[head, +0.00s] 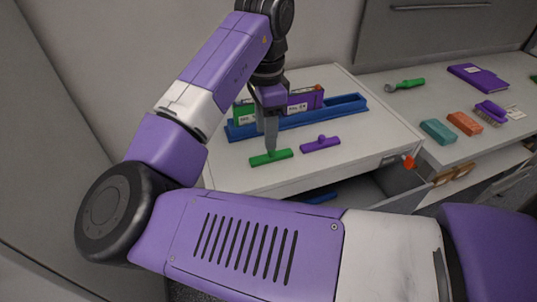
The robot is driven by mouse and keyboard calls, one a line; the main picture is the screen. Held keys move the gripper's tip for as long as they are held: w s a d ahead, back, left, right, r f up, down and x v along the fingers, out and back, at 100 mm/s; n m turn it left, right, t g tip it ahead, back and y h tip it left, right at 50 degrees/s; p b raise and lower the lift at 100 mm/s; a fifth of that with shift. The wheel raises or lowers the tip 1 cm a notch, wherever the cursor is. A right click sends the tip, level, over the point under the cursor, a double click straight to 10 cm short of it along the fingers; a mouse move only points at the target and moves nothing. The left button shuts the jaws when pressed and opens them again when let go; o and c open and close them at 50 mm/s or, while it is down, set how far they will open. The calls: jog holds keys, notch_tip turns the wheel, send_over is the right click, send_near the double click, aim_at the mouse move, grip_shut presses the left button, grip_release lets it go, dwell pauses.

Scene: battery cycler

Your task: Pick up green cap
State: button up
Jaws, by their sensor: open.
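The green cap (271,158) is a long flat bar with a small raised knob, lying on the white worktop in the head view. My gripper (271,145) points down directly over it, with the fingertips at the cap's knob. The knob is partly hidden by the fingers. I cannot tell from this view whether the fingers touch it. My gripper is open and the cap rests on the surface.
A purple cap (320,144) lies just right of the green one. Behind stands a blue tray (345,106) with a green and a purple block (309,100). An open drawer (400,177) is below the worktop's right edge. Sponges (438,131) and a purple book (472,74) lie farther right.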

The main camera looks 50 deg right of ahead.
aim_at(271, 154)
jog(key=shift+s+d+f+p, duration=0.1)
jog(key=shift+f+p, duration=0.15)
jog(key=shift+f, duration=1.45)
jog(key=shift+s+d+f+p, duration=0.1)
jog(key=shift+f+p, duration=0.1)
jog(key=shift+f, duration=1.5)
jog(key=shift+c, duration=0.3)
grip_shut()
